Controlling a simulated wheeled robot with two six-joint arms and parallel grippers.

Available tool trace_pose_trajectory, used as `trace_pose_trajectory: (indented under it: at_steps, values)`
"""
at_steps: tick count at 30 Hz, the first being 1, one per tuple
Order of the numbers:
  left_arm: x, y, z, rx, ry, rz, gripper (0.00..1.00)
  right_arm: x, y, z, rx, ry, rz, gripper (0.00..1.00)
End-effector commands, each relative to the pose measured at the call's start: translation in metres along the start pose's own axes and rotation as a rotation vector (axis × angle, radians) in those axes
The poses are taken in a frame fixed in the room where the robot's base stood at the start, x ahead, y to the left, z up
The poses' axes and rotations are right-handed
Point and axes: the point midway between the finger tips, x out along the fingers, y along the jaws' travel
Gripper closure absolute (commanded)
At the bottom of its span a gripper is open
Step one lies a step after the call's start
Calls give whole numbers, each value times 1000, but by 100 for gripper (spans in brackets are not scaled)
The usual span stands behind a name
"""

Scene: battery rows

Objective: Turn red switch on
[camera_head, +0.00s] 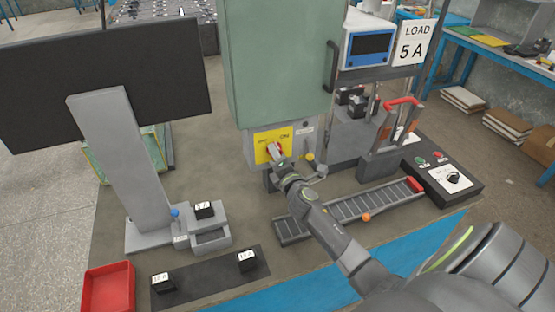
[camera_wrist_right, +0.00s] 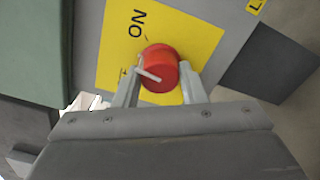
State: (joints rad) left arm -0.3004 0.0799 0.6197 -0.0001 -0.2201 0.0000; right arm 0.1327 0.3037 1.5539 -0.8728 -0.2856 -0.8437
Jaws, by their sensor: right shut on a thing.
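The red switch (camera_wrist_right: 160,66) is a round red knob with a pale pointer bar, mounted on a yellow plate (camera_wrist_right: 113,48). The plate carries the word "ON" and also shows in the head view (camera_head: 262,151), on the lower front of the green cabinet (camera_head: 272,60). My right gripper (camera_wrist_right: 157,90) is shut on the red knob, one finger on each side. In the right wrist view the pointer bar lies slanted, not aimed straight at the "ON" word. In the head view my right gripper (camera_head: 277,158) partly hides the knob. My left gripper is not in view.
A monitor (camera_head: 105,75) on a grey stand is at the left. A roller track (camera_head: 345,212) and a black control box (camera_head: 447,180) lie right of the cabinet. A red tray (camera_head: 108,288) and labelled black blocks (camera_head: 163,282) sit at the front left.

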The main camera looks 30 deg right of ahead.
Motion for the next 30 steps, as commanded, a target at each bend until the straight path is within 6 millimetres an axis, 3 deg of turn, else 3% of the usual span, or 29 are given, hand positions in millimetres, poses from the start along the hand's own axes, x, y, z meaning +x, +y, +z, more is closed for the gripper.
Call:
trace_pose_trajectory:
  at_steps: [15,30]
  values:
    - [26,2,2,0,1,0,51,0,-2,-1,450,0,-2,85]
    - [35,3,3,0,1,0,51,-1,-1,0,640,-1,-4,85]
